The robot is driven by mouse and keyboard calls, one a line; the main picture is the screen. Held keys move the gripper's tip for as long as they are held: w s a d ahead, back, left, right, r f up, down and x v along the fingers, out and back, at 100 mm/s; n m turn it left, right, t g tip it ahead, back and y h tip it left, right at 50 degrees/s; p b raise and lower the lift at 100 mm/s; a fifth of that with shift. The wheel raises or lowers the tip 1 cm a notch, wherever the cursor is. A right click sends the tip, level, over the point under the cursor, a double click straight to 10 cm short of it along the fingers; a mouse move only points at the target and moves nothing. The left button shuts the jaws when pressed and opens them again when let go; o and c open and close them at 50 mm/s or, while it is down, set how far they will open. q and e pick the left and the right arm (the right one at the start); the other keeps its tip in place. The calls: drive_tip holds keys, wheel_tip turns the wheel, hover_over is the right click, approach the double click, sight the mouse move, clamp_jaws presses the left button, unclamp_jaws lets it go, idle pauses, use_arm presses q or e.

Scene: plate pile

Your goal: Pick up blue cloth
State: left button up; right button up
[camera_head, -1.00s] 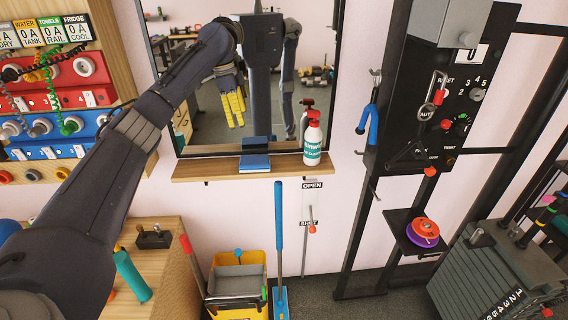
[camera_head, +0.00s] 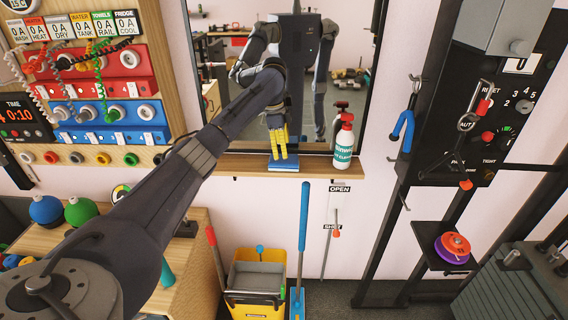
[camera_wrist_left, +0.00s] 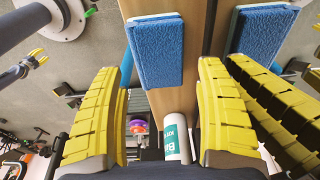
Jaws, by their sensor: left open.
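The blue cloth (camera_head: 284,166) lies flat as a rectangular pad on the wooden shelf below the mirror. In the left wrist view the cloth (camera_wrist_left: 155,50) shows its fuzzy blue face and a pale edge. My left gripper (camera_head: 278,154), with yellow ribbed fingers, points down just above the cloth. The left wrist view shows the gripper (camera_wrist_left: 160,75) open, with the cloth ahead between and beyond its fingertips. I cannot tell whether any finger touches it. My right gripper is not in view.
A white and red spray bottle (camera_head: 343,145) stands on the shelf (camera_head: 235,166) to the right of the cloth. The mirror (camera_head: 340,70) behind reflects the cloth and fingers. A yellow bucket (camera_head: 256,285) and a blue-handled tool (camera_head: 303,220) stand below.

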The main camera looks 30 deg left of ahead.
sight(284, 160)
use_arm(q)
drive_tip(key=shift+w+d+f, duration=0.1)
drive_tip(key=shift+d+f, duration=0.05)
drive_tip(key=shift+f, duration=1.3)
drive_tip(key=shift+w+d+f, duration=0.1)
drive_tip(key=shift+d+f, duration=0.05)
drive_tip(key=shift+f, duration=1.3)
drive_tip(key=c, duration=1)
drive_tip(key=shift+c, duration=0.2)
drive_tip(key=shift+r, duration=0.1)
drive_tip(key=shift+s+d+r, duration=0.1)
drive_tip(key=shift+s+r, duration=0.1)
drive_tip(key=shift+r, duration=0.15)
wheel_tip(284, 160, up, 7)
drive_tip(key=shift+f, duration=0.2)
drive_tip(key=s+d, duration=0.5)
drive_tip(key=s, duration=0.3)
drive_tip(key=s+d, duration=0.4)
drive_tip(key=s, duration=0.5)
drive_tip(key=shift+d+f, duration=0.2)
drive_tip(key=shift+d, duration=0.2)
